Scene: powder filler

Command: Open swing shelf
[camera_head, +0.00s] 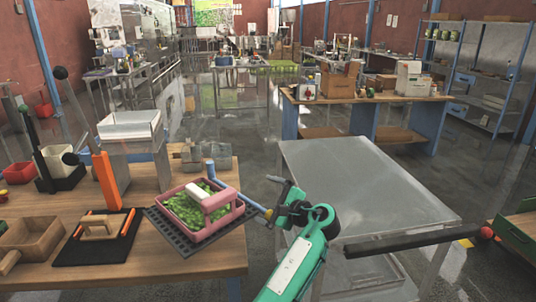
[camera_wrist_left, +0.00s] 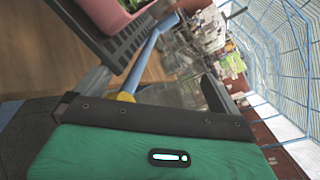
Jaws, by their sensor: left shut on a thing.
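The swing shelf (camera_head: 172,236) is a dark perforated tray at the right edge of the wooden table. A pink basket (camera_head: 225,219) of green pieces sits on it. A blue bar (camera_head: 240,197) with a yellow end extends from beside the basket toward my gripper. My left gripper (camera_head: 271,207), on a teal arm, is shut on the bar's yellow end. In the left wrist view, the blue bar (camera_wrist_left: 150,52) runs down to the yellow end (camera_wrist_left: 124,96) by the fingers. The exact contact is partly hidden. My right gripper is out of view.
The wooden table (camera_head: 200,278) holds a black mat (camera_head: 90,252), a wooden box (camera_head: 32,240) and upright levers. A grey metal table (camera_head: 365,180) stands right of my gripper. A dark bar (camera_head: 410,241) with a red end crosses its front. Floor beyond is open.

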